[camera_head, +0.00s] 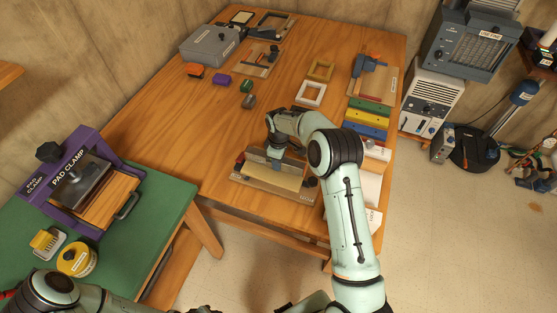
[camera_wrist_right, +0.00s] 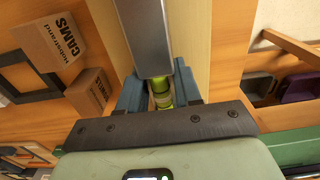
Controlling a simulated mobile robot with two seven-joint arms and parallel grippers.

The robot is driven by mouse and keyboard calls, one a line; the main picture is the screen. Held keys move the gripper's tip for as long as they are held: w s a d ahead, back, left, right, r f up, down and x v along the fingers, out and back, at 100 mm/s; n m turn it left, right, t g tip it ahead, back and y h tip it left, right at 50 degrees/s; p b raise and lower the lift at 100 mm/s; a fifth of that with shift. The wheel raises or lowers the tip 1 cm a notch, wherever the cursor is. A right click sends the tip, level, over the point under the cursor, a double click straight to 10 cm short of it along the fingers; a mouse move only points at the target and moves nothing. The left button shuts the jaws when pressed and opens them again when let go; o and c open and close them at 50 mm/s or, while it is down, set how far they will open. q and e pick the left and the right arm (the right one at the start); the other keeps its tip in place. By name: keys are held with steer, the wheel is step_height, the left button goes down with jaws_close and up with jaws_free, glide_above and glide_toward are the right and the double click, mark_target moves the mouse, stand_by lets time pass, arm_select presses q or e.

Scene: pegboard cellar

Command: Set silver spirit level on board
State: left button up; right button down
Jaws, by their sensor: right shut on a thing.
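The silver spirit level (camera_wrist_right: 145,38) is a grey metal bar with a yellow-green vial in the wrist view. My right gripper (camera_wrist_right: 160,92) is shut on it, with blue fingers either side of the vial. In the head view the right gripper (camera_head: 276,160) is low over a wooden board (camera_head: 262,184) at the table's front edge; the level is mostly hidden there. The board bears a pale strip and a dark knob. I cannot tell whether the level touches it. My left arm shows at the bottom left, but its gripper is out of view.
Yellow (camera_head: 365,131), blue and green blocks lie at the table's right. White (camera_head: 311,94) and tan frames lie behind the arm. Small coloured blocks and a grey box (camera_head: 208,47) are farther back. A purple pad clamp (camera_head: 80,179) stands on the green table. The brown table's left-middle is clear.

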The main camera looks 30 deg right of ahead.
steer(key=shift+f, duration=0.35)
steer(key=c, duration=0.8)
jaws_free()
step_height(320, 180, up, 13)
steer(key=shift+f+p, duration=0.15)
steer(key=shift+p, duration=0.2)
